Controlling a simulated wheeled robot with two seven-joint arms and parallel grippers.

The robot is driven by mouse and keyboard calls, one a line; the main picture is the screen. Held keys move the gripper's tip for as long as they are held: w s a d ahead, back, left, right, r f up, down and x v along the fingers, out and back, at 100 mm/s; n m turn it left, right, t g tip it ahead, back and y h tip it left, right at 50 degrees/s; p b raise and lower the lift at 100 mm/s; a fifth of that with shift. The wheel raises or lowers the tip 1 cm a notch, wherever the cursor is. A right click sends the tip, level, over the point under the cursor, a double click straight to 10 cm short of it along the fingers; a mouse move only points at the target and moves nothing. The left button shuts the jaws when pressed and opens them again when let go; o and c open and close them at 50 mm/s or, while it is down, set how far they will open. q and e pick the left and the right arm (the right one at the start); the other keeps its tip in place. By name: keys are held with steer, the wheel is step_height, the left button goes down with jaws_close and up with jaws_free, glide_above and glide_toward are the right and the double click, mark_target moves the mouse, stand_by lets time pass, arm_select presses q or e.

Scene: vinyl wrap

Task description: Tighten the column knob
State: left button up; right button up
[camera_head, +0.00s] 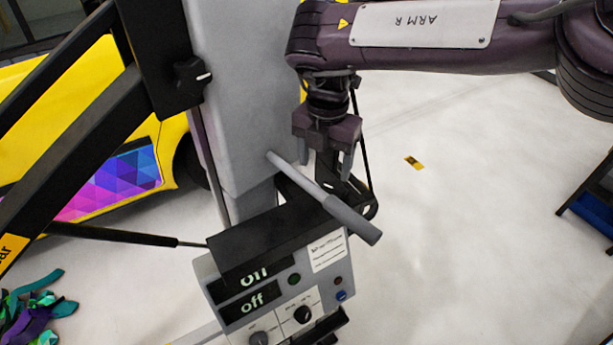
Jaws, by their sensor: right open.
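The column knob (192,76) is black with a white mark. It sits on a black block on the left side of the upright grey column (235,95). My right gripper (326,166) comes in from the upper right and points down, to the right of the column. Its fingers are apart, with nothing visible held between them. It is clearly apart from the knob, to its right and lower in the picture. My left gripper is not in view.
A grey lever handle (352,218) slants below my right gripper. A control box (327,253) with displays reading "off" and dials stands at the column's foot. Black bars (75,115) cross the left side before a yellow car (45,75). Coloured scraps (35,310) lie lower left. The right floor is mostly clear.

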mark_target(334, 188)
steer(key=d+f, duration=0.1)
steer(key=d, duration=0.1)
steer(key=d+f+p, duration=0.1)
steer(key=shift+s+f, duration=0.25)
steer(key=shift+f, duration=0.1)
steer(key=shift+w+d+f, duration=0.1)
steer(key=shift+f, duration=0.5)
steer(key=shift+w+d+f, duration=0.1)
steer(key=shift+f, duration=0.45)
steer(key=shift+s+a+f, duration=0.45)
steer(key=shift+a+f, duration=0.05)
steer(key=shift+a, duration=0.05)
steer(key=shift+w+a+f, duration=0.15)
steer(key=shift+w, duration=0.45)
steer(key=shift+c, duration=1.6)
steer(key=shift+p, duration=0.3)
steer(key=shift+c, duration=1.1)
steer(key=shift+s, duration=0.15)
steer(key=shift+c, duration=2.2)
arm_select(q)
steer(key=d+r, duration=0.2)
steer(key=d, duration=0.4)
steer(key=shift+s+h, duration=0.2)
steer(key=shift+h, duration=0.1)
